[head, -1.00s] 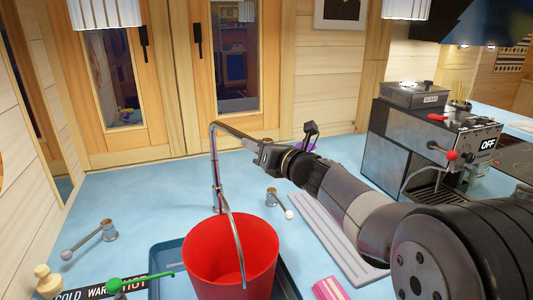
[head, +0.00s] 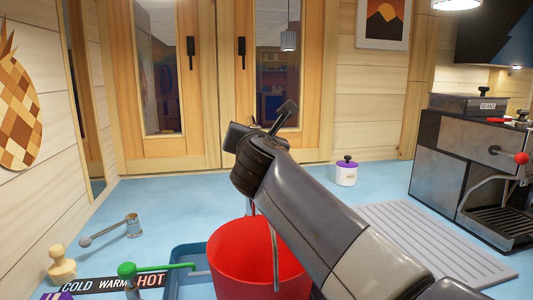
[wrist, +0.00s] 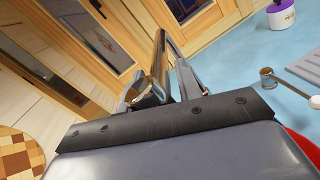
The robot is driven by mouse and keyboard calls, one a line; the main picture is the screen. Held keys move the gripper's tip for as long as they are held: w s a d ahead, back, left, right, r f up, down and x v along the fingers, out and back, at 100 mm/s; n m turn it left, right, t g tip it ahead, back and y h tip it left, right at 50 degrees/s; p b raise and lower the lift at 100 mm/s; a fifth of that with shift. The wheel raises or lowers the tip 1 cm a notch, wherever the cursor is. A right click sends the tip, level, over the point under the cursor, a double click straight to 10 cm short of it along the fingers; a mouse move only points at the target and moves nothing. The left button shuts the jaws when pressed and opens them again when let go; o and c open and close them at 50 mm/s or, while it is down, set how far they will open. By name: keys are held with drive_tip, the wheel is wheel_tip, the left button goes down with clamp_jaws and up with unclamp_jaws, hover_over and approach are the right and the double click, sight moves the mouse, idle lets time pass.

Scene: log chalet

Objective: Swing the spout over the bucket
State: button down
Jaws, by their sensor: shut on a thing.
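The red bucket (head: 255,265) stands in the blue sink at the front, its thin metal handle (head: 276,250) raised; a red edge of it (wrist: 302,145) shows at the right of the wrist view. My gripper (head: 238,135) is above and behind the bucket, pointing away from the head camera. In the wrist view its fingers (wrist: 160,85) are shut around the metal spout (wrist: 158,55). In the head view my arm hides most of the spout; a short piece of the metal post (head: 250,206) shows at the bucket's far rim. I cannot tell exactly where the spout's end lies.
The green lever (head: 165,267) sits over the COLD WARM HOT strip (head: 112,284) left of the bucket. A purple-lidded pot (head: 346,173), a ribbed drainer (head: 430,240) and the coffee machine (head: 470,180) are right.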

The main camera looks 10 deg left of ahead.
drive_tip(key=shift+s+a+m+h+b, duration=0.15)
drive_tip(key=shift+a+m+h+b, duration=0.45)
drive_tip(key=shift+a+h, duration=0.6)
drive_tip(key=shift+a, duration=0.1)
drive_tip(key=c, duration=1.3)
unclamp_jaws()
drive_tip(key=shift+s, duration=0.15)
drive_tip(key=s+d, duration=0.1)
drive_tip(key=s, duration=0.9)
drive_tip(key=shift+s+b, duration=0.3)
